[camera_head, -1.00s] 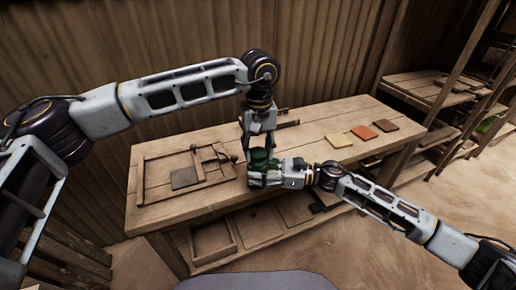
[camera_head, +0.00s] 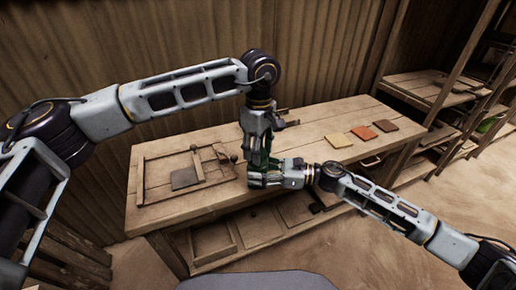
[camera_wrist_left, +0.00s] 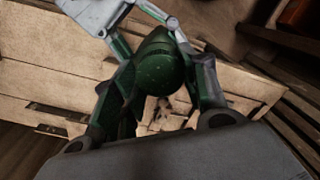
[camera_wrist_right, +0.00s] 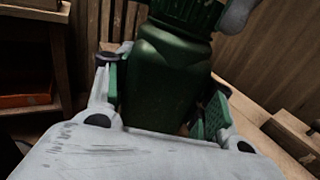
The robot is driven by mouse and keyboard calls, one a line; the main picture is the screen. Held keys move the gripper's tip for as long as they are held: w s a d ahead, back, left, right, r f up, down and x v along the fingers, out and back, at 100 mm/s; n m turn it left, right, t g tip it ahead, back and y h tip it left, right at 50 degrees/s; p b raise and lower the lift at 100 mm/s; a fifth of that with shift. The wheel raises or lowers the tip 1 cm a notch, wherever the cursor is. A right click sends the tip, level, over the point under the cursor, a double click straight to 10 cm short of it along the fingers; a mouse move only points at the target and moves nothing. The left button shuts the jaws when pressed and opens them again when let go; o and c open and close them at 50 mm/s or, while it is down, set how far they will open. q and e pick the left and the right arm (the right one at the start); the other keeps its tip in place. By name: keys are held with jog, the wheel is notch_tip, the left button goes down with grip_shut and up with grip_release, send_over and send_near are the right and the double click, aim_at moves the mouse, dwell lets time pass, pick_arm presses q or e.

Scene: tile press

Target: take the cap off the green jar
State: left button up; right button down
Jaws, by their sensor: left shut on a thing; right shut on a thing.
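The dark green jar (camera_wrist_right: 168,85) stands upright in the right wrist view, its body between the fingers of my right gripper (camera_wrist_right: 165,98). Its ribbed green cap (camera_wrist_right: 188,10) is on top of the body; I see no gap between them. In the left wrist view the round cap (camera_wrist_left: 160,65) lies between the fingers of my left gripper (camera_wrist_left: 155,85), which is shut on it from above. In the head view my left gripper (camera_head: 257,150) is just above my right gripper (camera_head: 262,178), which is shut on the jar from the right. Both grippers hide most of the jar there.
Cream (camera_head: 338,140), orange (camera_head: 363,132) and brown (camera_head: 385,125) tiles lie at right. Shelves (camera_head: 440,90) stand beyond. The bench's middle is clear.

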pick_arm(q)
jog(key=n, duration=0.3)
jog(key=shift+n, duration=0.4)
jog(key=n, duration=0.4)
jog(key=shift+n, duration=0.3)
jog(key=n, duration=0.8)
jog(key=shift+n, duration=0.3)
jog(key=n, duration=0.4)
jog(key=shift+r, duration=0.1)
jog(key=n, duration=0.4)
jog(key=shift+w, duration=0.1)
jog(key=n, duration=0.9)
